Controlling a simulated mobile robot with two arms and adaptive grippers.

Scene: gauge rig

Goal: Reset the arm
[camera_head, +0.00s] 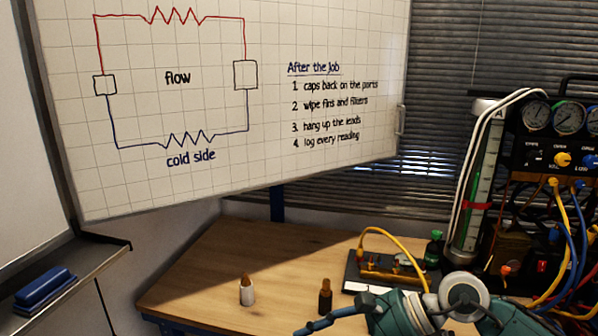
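Neither of my grippers can be made out in the head view. A teal rounded body with a pale round cap (463,295) and a blue bar-like part rises from the bottom edge, right of centre. I cannot tell whether it is a machine on the bench or part of my arm. No fingertips show on it.
The wooden bench (215,262) is clear at its left. A white bottle with a brown top (246,290) and a dark bottle (325,296) stand near its front. A brass manifold (385,270), gauge panel (555,150) and looping hoses crowd the right. A whiteboard (225,110) hangs behind.

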